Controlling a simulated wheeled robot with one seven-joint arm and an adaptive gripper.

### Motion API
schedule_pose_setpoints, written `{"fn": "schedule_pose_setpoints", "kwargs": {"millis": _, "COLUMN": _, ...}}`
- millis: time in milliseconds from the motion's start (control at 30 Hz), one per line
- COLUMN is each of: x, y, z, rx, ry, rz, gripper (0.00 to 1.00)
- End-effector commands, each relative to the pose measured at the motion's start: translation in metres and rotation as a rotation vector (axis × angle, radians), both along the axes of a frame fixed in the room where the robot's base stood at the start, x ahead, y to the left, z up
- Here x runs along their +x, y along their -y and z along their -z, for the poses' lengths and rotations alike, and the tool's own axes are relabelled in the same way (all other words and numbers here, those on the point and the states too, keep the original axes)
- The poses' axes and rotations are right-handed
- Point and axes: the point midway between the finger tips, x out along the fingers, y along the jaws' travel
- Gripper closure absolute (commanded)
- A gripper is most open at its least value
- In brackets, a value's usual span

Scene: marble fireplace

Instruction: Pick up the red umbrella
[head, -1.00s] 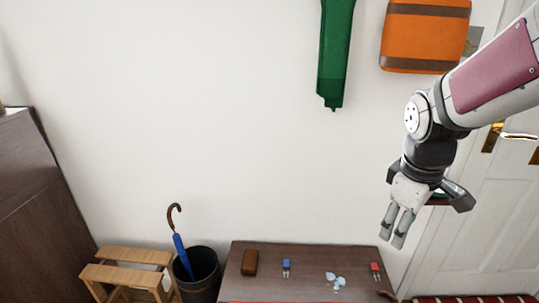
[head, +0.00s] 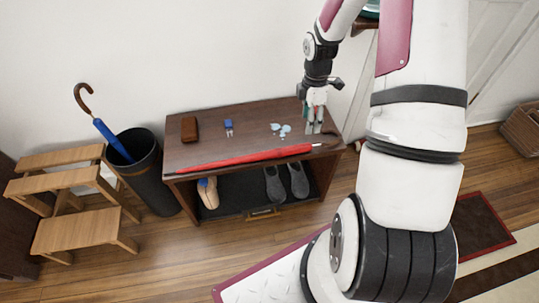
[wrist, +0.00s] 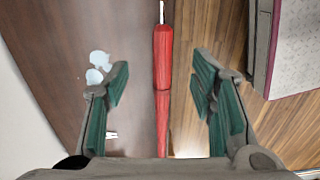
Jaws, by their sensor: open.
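The red umbrella (head: 245,159) lies closed along the front edge of the dark wooden bench (head: 215,145). My gripper (head: 314,128) is over the bench's right end, with fingers pointing down. In the wrist view the red umbrella (wrist: 162,60) runs lengthwise between the two spread green-padded fingers of my gripper (wrist: 160,85). The jaws are open and apart from it on both sides. My gripper appears to be above it; the exact height is unclear.
Pale blue pieces (head: 281,129), a blue item (head: 228,127) and a brown case (head: 189,128) lie on the bench. Grey shoes (head: 287,183) are on the lower shelf. A black bin (head: 155,180) holds a blue umbrella (head: 112,138). Wooden steps (head: 75,180) stand left.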

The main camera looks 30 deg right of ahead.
Motion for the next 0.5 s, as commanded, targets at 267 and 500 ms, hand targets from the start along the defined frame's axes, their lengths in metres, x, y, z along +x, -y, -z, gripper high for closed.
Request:
{"fn": "schedule_pose_setpoints", "kwargs": {"millis": 267, "x": -0.002, "y": -0.001, "z": 0.053, "rx": 0.001, "ry": -0.002, "rz": 0.001, "gripper": 0.49}}
{"fn": "schedule_pose_setpoints", "kwargs": {"millis": 500, "x": -0.003, "y": -0.001, "z": 0.067, "rx": -0.001, "ry": 0.0, "rz": 0.001, "gripper": 0.49}}
